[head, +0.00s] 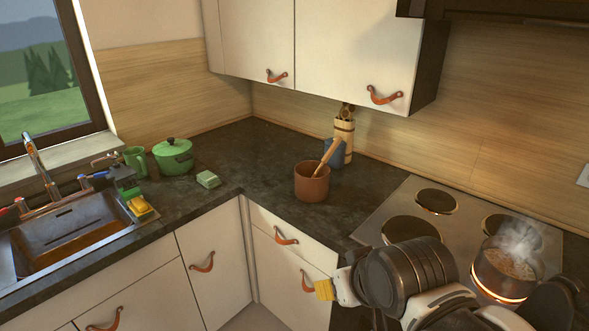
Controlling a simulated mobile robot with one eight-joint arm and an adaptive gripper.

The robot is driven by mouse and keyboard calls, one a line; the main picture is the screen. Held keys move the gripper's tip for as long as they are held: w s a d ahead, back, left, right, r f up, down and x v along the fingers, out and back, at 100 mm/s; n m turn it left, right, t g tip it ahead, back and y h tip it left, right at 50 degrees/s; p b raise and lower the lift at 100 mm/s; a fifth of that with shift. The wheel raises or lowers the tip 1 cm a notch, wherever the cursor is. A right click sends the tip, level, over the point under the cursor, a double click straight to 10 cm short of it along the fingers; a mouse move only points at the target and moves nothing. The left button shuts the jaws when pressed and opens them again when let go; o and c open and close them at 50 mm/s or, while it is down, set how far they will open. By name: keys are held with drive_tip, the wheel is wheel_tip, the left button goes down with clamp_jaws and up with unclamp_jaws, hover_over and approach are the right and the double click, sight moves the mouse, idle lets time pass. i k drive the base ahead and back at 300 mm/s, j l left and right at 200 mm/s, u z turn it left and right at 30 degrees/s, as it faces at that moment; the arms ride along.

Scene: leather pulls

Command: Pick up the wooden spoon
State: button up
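A wooden spoon (328,154) leans in a terracotta-brown pot (311,186) on the dark counter. Its handle sticks up and tilts to the right; its lower end is hidden inside the pot. My gripper (324,290) is low in the picture, with yellow ridged fingertips pointing left. It is in front of the counter's lower drawers in the picture, below the pot and apart from the spoon. From this angle I cannot tell whether its fingers are apart.
A wooden holder (344,133) and a blue container (334,151) stand behind the pot. A stove (391,199) lies right, with a steaming saucepan (500,275) on a glowing burner. A green lidded pot (173,158) and sink (70,232) are left. Counter left of the brown pot is mostly clear.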

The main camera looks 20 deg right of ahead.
sight(329, 152)
drive_tip(key=i+j, duration=0.3)
drive_tip(key=i, duration=0.25)
drive_tip(key=i+j+z, duration=0.1)
drive_tip(key=i+j, duration=0.2)
drive_tip(key=i, duration=0.3)
drive_tip(key=i+j, duration=0.35)
drive_tip(key=i, duration=0.2)
drive_tip(key=i+l+z, duration=0.1)
drive_tip(key=i, duration=0.25)
